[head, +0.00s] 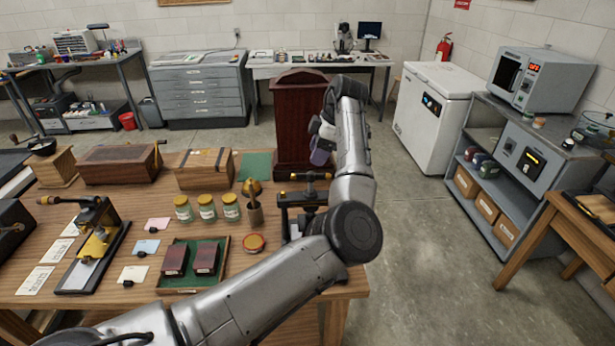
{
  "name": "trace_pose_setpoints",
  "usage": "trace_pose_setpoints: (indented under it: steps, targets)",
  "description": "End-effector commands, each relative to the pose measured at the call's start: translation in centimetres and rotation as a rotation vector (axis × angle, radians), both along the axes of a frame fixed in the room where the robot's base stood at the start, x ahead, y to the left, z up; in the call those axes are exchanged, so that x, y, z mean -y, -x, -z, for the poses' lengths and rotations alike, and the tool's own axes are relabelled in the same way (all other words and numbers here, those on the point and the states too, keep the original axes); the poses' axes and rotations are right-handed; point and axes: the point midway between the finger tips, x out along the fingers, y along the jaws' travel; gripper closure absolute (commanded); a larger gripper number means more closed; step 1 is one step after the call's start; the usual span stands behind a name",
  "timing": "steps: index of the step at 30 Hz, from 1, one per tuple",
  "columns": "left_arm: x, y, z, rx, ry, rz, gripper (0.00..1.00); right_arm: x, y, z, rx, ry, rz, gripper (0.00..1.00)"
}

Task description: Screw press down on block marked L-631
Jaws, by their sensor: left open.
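A black screw press (304,203) with a T-shaped handle stands near the right end of the wooden table, partly hidden by my arm. Whether a block lies in it is hidden. Two dark red blocks (175,260) lie in a green-lined tray (194,291) to the left of the press. I cannot read any marking L-631 on them. My left gripper (319,152) is open, above and just behind the press handle and apart from it, in front of a dark red wooden cabinet (298,98). Its fingertips are small and partly turned away. My right gripper is out of view.
Several glass jars (207,207), a brass tool in a pot (254,202) and a small round orange dish (253,243) stand left of the press. A brass-and-black hand press (97,240) and paper cards are farther left. Open floor lies right of the table.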

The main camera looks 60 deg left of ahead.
Motion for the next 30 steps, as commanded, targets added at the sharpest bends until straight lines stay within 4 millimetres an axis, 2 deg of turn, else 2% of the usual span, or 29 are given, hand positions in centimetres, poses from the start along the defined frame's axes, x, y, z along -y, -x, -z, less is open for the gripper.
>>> trace_pose_setpoints:
  steps: [1,3,12,18,28,30]
  targets:
    - [-0.2,0.4,1.2,-0.002,-0.001,-0.002,0.49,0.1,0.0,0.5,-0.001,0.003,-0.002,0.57]
    - [-0.4,0.8,2.3,-0.002,-0.001,-0.001,0.49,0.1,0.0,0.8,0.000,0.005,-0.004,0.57]
    - [-1.2,2.0,5.6,0.001,0.000,0.000,0.49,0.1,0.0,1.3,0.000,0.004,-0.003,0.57]
    - [-1.3,2.4,6.6,0.001,0.001,0.001,0.49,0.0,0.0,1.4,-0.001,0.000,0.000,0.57]
    - [-1.4,2.5,6.7,0.001,0.000,0.001,0.49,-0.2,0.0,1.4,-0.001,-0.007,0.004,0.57]
    - [-1.4,2.5,6.7,0.001,0.000,0.001,0.55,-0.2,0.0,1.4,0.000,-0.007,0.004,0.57]
